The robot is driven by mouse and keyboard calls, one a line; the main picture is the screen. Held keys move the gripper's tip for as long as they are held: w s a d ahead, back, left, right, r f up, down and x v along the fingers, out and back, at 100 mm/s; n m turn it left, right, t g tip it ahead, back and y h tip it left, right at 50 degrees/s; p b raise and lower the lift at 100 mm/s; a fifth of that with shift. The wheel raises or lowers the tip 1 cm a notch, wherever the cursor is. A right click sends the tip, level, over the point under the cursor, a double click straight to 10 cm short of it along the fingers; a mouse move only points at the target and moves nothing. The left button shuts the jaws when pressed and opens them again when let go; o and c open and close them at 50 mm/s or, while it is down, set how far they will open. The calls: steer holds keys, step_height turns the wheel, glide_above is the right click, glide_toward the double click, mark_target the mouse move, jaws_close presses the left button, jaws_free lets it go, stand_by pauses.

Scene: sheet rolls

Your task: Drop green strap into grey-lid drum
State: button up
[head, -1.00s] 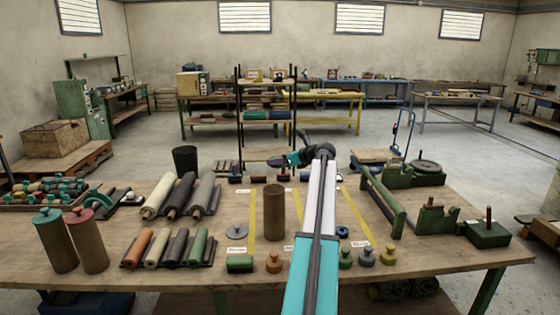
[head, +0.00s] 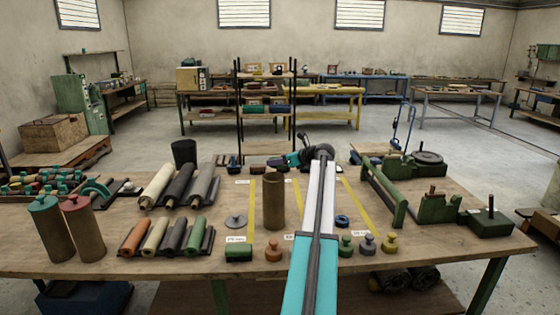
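An open brown drum (head: 274,202) stands upright in the middle of the table. A loose grey lid (head: 236,222) lies to its left, so I take this as the grey-lid drum. My gripper (head: 275,163) is small in the picture, just behind and above the drum's top, pointing left. Its fingers are too small to tell open from shut or whether they hold something. I cannot pick out the green strap with certainty. A dark blue ring (head: 342,221) lies right of my arm. My arm hides part of the table's middle.
A green-lid drum (head: 55,232) and a red-lid drum (head: 84,228) stand at the left. Several rolls (head: 165,239) lie between them and the centre. A green block (head: 238,253) and knobbed weights (head: 345,246) line the front. Green fixtures (head: 435,205) stand at the right.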

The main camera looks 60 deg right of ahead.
steer(key=o, duration=1.2)
steer(key=shift+c, duration=0.2)
steer(key=b+v, duration=0.2)
steer(key=v, duration=1.2)
steer(key=shift+b, duration=0.35)
steer(key=shift+w, duration=0.1)
